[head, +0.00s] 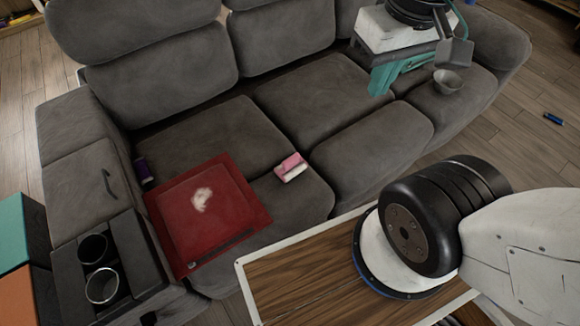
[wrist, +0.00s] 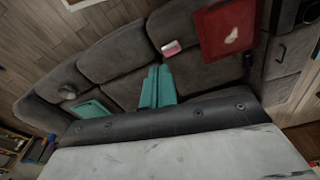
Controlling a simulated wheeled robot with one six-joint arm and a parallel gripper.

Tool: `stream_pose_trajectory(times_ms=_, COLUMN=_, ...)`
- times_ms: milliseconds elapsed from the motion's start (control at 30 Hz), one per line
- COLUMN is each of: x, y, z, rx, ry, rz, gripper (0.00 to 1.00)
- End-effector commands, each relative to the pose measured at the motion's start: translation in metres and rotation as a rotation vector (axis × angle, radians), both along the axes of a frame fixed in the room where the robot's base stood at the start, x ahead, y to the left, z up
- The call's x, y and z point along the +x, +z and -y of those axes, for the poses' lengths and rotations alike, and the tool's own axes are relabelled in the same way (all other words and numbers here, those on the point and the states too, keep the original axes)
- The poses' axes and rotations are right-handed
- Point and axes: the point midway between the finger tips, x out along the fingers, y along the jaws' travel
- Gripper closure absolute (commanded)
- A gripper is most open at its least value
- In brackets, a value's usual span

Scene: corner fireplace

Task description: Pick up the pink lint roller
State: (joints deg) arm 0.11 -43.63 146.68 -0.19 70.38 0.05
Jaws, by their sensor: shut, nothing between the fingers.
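The pink lint roller (head: 291,167), pink with a white part, lies on the front of the grey sofa seat, close to the right of a red square item. It also shows in the wrist view (wrist: 171,47), just beyond the fingertips in the picture. My gripper (head: 379,84) is at the upper right of the head view, above the sofa and well apart from the roller. Its teal fingers (wrist: 157,82) are together and empty in the wrist view. Nothing covers the roller in either view.
The red square item (head: 253,203) with a pale patch lies on the left seat. A grey bowl (head: 448,82) stands on the right seat. A purple item (head: 143,172) is by the left armrest. A wood-topped table (head: 300,270) is in front of the sofa.

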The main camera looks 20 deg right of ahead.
Motion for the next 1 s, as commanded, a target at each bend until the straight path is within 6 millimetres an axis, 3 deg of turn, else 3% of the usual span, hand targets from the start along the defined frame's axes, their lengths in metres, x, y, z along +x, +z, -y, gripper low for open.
stream_pose_trajectory(times_ms=33, x=0.0, y=0.0, z=0.0, rx=0.0, ry=0.0, rz=0.0, gripper=0.89)
stream_pose_trajectory(times_ms=167, x=0.003, y=-0.007, z=-0.001, rx=0.0, ry=0.004, rz=-0.035, gripper=0.55)
stream_pose_trajectory(times_ms=367, x=0.021, y=-0.037, z=-0.003, rx=-0.001, ry=0.013, rz=-0.21, gripper=0.55)
stream_pose_trajectory(times_ms=567, x=0.058, y=-0.078, z=-0.006, rx=-0.005, ry=-0.011, rz=-0.348, gripper=0.55)
stream_pose_trajectory(times_ms=767, x=0.099, y=-0.134, z=-0.01, rx=-0.019, ry=-0.107, rz=-0.426, gripper=0.55)
stream_pose_trajectory(times_ms=1000, x=0.143, y=-0.221, z=-0.015, rx=-0.049, ry=-0.282, rz=-0.471, gripper=0.55)
